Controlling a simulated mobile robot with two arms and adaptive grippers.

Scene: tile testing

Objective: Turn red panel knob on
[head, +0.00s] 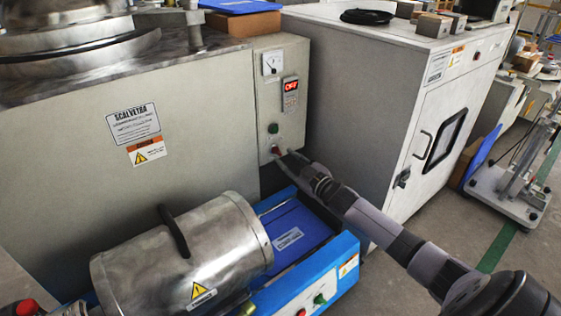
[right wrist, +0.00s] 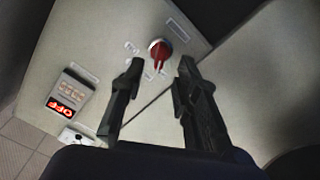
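The red panel knob (right wrist: 159,52) sits on the grey control panel (right wrist: 100,45) in the right wrist view, just beyond my right fingertips. In the head view the red knob (head: 276,150) is low on the panel (head: 268,104), partly hidden by my right gripper (head: 290,160). My right gripper (right wrist: 157,72) is open in the wrist view, its two black fingers apart with the knob showing between and beyond their tips. I cannot tell whether they touch it. The display (head: 290,85) reads OFF in red; it also shows in the wrist view (right wrist: 67,102). My left gripper is not in view.
A green button (head: 273,128) and a gauge (head: 272,63) are on the panel. A metal cylinder (head: 180,255) on a blue-framed machine (head: 338,262) stands below. A grey cabinet (head: 370,110) stands close on the right.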

